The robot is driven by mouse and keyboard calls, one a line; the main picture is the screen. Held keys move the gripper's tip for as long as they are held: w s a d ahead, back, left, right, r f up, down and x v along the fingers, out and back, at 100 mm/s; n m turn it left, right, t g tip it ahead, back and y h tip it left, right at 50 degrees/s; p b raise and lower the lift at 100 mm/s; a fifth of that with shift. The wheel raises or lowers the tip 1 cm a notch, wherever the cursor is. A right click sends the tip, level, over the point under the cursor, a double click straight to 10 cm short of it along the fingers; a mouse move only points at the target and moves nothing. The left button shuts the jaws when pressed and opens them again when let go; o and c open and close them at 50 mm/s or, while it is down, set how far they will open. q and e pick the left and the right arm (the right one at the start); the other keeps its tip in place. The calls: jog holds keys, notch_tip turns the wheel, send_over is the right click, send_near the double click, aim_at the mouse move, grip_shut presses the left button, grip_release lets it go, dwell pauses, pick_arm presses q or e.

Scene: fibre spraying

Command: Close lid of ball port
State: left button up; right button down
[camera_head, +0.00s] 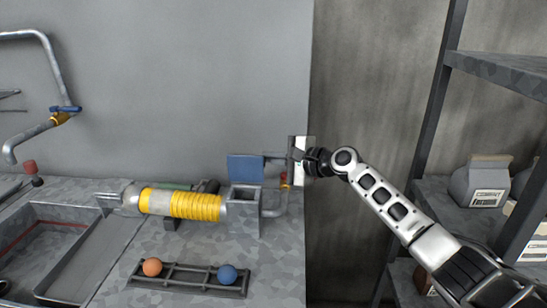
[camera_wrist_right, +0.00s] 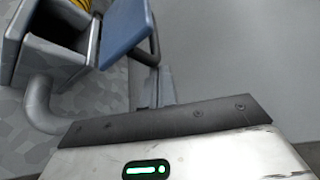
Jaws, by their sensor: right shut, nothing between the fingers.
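The ball port is a grey square box (camera_head: 243,205) with an open top, at the right end of a yellow-banded tube. Its blue lid (camera_head: 245,169) stands raised behind the opening. In the right wrist view, the port (camera_wrist_right: 50,50) is at upper left with its dark opening showing, and the blue lid (camera_wrist_right: 123,30) is tilted up beside it. My right gripper (camera_head: 292,154) is shut and empty, to the right of the lid and apart from it. In the wrist view its fingers (camera_wrist_right: 160,88) show only partly behind the dark edge of the hand. My left gripper is not in view.
A rack (camera_head: 187,286) with an orange ball (camera_head: 152,267) and a blue ball (camera_head: 227,274) sits in front of the port. A pipe (camera_head: 283,204) bends beside the port. Shelving (camera_head: 500,75) with bags stands at right. The wall above the lid is bare.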

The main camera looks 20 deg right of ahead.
pick_arm(q)
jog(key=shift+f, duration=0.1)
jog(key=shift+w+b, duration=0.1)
jog(key=shift+b, duration=0.35)
pick_arm(e)
jog(key=shift+s, duration=0.1)
jog(key=shift+r+n, duration=0.1)
jog(key=shift+n, duration=0.2)
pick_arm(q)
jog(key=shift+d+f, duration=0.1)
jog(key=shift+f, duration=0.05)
pick_arm(e)
jog(key=shift+a+t, duration=0.1)
jog(key=shift+t, duration=0.2)
